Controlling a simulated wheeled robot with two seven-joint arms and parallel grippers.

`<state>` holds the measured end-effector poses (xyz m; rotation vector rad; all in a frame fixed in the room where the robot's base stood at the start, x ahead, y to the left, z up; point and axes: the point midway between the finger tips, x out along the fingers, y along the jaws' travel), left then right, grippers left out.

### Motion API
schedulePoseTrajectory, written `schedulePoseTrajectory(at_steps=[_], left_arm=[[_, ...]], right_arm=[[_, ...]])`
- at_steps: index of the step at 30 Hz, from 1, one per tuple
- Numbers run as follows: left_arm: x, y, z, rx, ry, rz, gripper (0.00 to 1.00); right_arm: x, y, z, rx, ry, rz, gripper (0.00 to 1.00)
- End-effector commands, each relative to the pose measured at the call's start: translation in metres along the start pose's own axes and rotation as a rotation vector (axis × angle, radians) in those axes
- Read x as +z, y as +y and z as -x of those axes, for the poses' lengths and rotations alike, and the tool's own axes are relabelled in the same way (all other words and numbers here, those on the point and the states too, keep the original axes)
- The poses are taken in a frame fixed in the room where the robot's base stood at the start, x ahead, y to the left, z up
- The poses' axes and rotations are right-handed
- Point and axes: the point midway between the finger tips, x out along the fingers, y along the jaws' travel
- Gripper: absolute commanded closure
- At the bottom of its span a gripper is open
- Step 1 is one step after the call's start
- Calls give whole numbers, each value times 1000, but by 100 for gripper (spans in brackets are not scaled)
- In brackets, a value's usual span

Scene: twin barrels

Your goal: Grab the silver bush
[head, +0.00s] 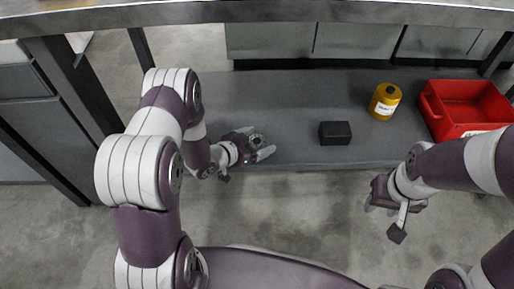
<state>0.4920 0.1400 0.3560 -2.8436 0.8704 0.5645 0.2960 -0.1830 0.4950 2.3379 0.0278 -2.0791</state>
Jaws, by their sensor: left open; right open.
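A small silver bush (257,139) is on the dark grey lower shelf (290,105), left of its middle. My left gripper (261,143) is low over the shelf at the bush. Its open fingers point right, and the bush shows between or just beside them. Whether the fingers touch it cannot be told. My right gripper (382,207) is open and empty, over the floor in front of the shelf at the right.
A black block (335,133) lies on the shelf to the right of the bush. A yellow bottle (385,101) with a white label and a red bin (468,103) stand further right. A worktop edge (260,13) runs above the shelf. A dark table leg (75,95) is at left.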

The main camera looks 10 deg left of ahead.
Motion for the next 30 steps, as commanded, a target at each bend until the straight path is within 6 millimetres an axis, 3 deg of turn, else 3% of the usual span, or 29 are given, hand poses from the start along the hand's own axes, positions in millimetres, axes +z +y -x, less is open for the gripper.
schedulePoseTrajectory(at_steps=[5,9,12,20,28,30], left_arm=[[-1,0,0,0,-1,1,12],[-1,0,1,0,-1,1,57],[-2,0,1,0,1,0,83],[-5,0,2,0,1,0,83],[-47,0,20,0,2,-1,83],[-54,15,20,6,0,0,83]], right_arm=[[0,0,2,0,1,0,57],[0,0,2,0,1,0,57],[0,0,2,0,1,0,57],[-1,0,5,0,1,0,57],[-5,0,40,0,1,0,57],[-6,0,46,0,1,0,57]])
